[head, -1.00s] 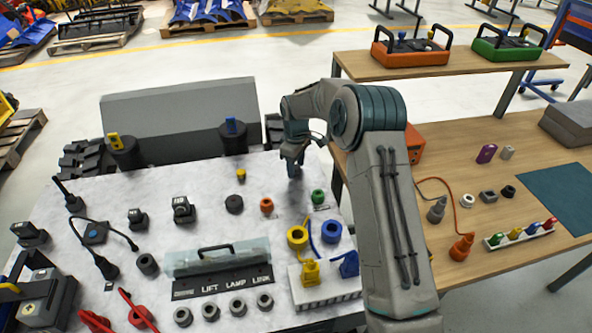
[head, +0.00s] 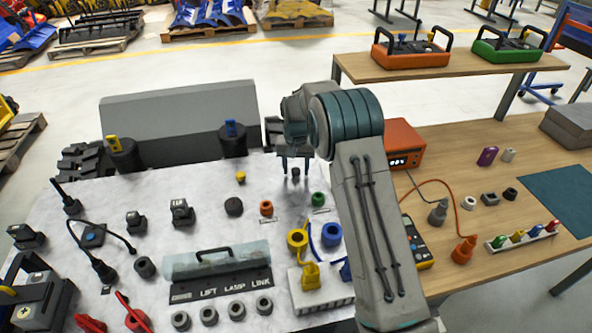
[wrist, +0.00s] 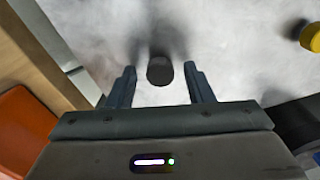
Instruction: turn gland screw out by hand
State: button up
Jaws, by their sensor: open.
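A dark, round-topped piece (head: 295,172), which I take to be the gland screw, stands on the pale grey panel (head: 110,195) near its far right edge. In the wrist view the dark piece (wrist: 159,71) appears as a short cylinder between my two fingertips. My gripper (head: 296,168) points down over it with one finger on each side. In the wrist view my gripper (wrist: 160,76) is open, with a visible gap between each finger and the piece. I cannot tell how deep the piece sits in the panel.
An orange ring (head: 266,208), a green knob (head: 318,199) and a black round cap (head: 234,206) stand nearby on the panel. A small yellow knob (head: 241,177) is to the left. An orange-and-grey box (head: 402,143) is on the wooden bench at right.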

jog(key=m, duration=0.5)
jog(key=m+p, duration=0.1)
jog(key=m, duration=0.2)
jog(key=shift+m, duration=0.4)
jog(key=c, duration=0.8)
jog(key=n, duration=0.4)
jog(key=shift+b, duration=0.3)
jog(key=n, duration=0.4)
jog(key=shift+n, duration=0.9)
